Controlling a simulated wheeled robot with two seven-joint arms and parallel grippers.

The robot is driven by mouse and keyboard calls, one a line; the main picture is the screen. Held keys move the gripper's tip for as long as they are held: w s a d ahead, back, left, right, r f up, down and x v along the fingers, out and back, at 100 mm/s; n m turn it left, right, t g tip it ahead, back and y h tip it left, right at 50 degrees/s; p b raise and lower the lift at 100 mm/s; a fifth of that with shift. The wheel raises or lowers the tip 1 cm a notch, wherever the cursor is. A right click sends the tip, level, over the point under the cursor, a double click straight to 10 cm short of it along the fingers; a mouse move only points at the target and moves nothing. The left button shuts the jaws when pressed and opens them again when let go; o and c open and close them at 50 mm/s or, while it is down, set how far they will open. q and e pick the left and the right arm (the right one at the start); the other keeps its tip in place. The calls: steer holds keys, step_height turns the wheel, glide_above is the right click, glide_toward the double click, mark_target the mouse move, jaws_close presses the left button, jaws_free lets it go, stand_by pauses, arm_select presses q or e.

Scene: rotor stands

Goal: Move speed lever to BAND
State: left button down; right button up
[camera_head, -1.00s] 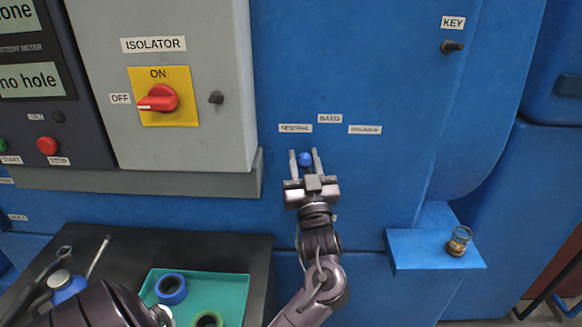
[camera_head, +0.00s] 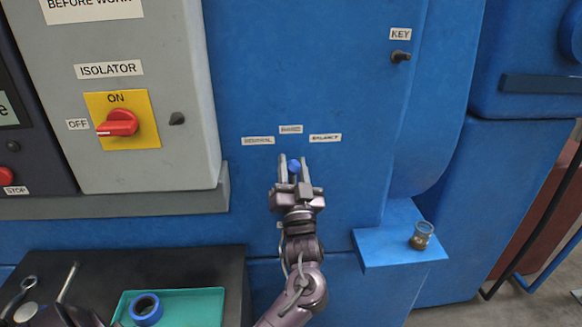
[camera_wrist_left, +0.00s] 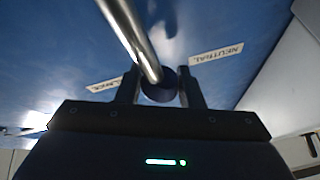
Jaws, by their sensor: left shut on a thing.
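The speed lever's blue ball knob (camera_head: 294,166) is in front of the blue machine panel, below the BAND label (camera_head: 291,129). The NEUTRAL label (camera_head: 258,141) is to its left and the BALANCE label (camera_head: 325,138) to its right. My left gripper (camera_head: 293,170) is shut on the knob, one finger on each side. In the left wrist view the lever's metal rod (camera_wrist_left: 132,35) runs down to the dark knob (camera_wrist_left: 158,86) between the fingers. The lever's lower end is hidden in the head view. My right gripper is not in view.
A grey box with a red isolator switch (camera_head: 118,123) stands out at the left. A teal tray (camera_head: 195,306) with a blue ring (camera_head: 146,309) lies at lower left.

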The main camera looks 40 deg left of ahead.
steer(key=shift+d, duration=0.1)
arm_select(q)
steer(key=c, duration=1.3)
jaws_free()
steer(key=shift+o, duration=1.4)
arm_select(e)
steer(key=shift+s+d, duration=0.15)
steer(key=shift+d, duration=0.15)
arm_select(q)
steer(key=b+v, duration=0.3)
steer(key=v, duration=0.3)
steer(key=shift+s+d+f, duration=0.2)
steer(key=shift+f, duration=0.1)
steer(key=shift+s+d+f+b, duration=0.15)
steer(key=shift+s+d+b, duration=0.15)
steer(key=shift+s+d, duration=0.1)
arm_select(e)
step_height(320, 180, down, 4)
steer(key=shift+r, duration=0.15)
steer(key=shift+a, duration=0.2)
